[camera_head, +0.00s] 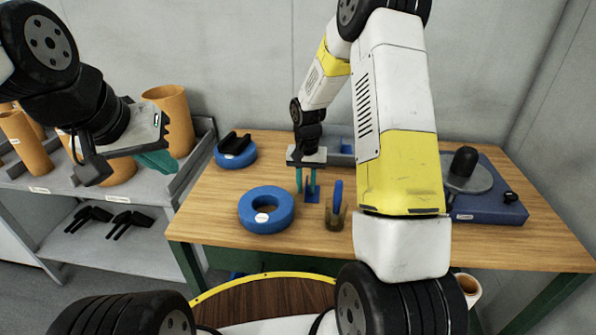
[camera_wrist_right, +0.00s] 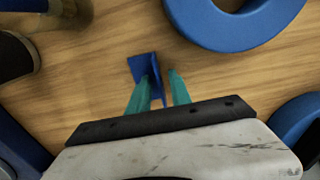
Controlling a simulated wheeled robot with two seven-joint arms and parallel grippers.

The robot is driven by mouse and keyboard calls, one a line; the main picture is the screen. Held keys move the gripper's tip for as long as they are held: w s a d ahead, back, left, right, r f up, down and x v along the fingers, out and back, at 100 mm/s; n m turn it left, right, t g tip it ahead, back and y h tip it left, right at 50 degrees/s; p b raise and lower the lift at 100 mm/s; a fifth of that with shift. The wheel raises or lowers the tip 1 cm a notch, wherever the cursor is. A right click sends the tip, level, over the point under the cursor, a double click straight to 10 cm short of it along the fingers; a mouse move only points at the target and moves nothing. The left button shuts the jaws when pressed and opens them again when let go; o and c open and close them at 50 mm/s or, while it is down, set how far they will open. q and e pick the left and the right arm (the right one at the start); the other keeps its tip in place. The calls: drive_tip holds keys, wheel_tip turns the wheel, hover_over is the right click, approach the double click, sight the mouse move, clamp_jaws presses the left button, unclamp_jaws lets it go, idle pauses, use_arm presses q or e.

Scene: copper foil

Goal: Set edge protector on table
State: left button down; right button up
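A small blue angled piece, which looks like the edge protector (camera_head: 312,197), is on the wooden table (camera_head: 215,205) under my right gripper (camera_head: 306,181). In the right wrist view the edge protector (camera_wrist_right: 146,67) has a flat face and an upright wall. The teal fingers of my right gripper (camera_wrist_right: 160,90) are apart, with the upright wall between them and a gap to the right finger. Contact with the left finger is unclear. My left gripper (camera_head: 158,162) is raised by the shelf on the left; its fingers are seen edge-on and nothing shows in them.
A brownish cup (camera_head: 337,218) with a blue handle stands close right. A blue device (camera_head: 485,205) is at right. A shelf (camera_head: 95,190) holds orange cylinders.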

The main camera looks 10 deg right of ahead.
wheel_tip(320, 180, up, 12)
drive_tip(key=s+r+n+t+y, duration=0.1)
drive_tip(key=s+r+n+t, duration=0.15)
drive_tip(key=s+r, duration=0.85)
drive_tip(key=s+r+n+t+y, duration=0.1)
drive_tip(key=s+r+t, duration=0.2)
drive_tip(key=s, duration=1.1)
wheel_tip(320, 180, up, 2)
drive_tip(key=shift+r+t, duration=0.2)
drive_tip(key=shift+t, duration=0.15)
